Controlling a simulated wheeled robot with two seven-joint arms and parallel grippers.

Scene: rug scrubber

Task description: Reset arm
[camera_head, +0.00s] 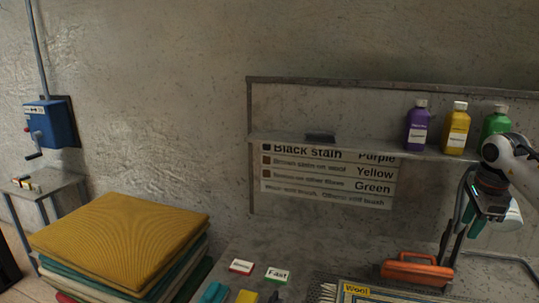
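My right arm comes in from the right edge, in front of the shelf's right end. My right gripper (476,219) points down with teal fingertips, above and to the right of an orange-handled tool (417,270). I see nothing clearly held in it, and the gap between its fingers is too small to judge. My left arm and gripper are out of view.
A shelf (350,149) holds purple (417,126), yellow (456,128) and green (495,121) bottles; my arm partly covers the green one. Red (242,267) and green "Fast" (277,275) labelled blocks lie on the table (310,255). Stacked rugs (120,238) stand left, below a blue wall box (52,124).

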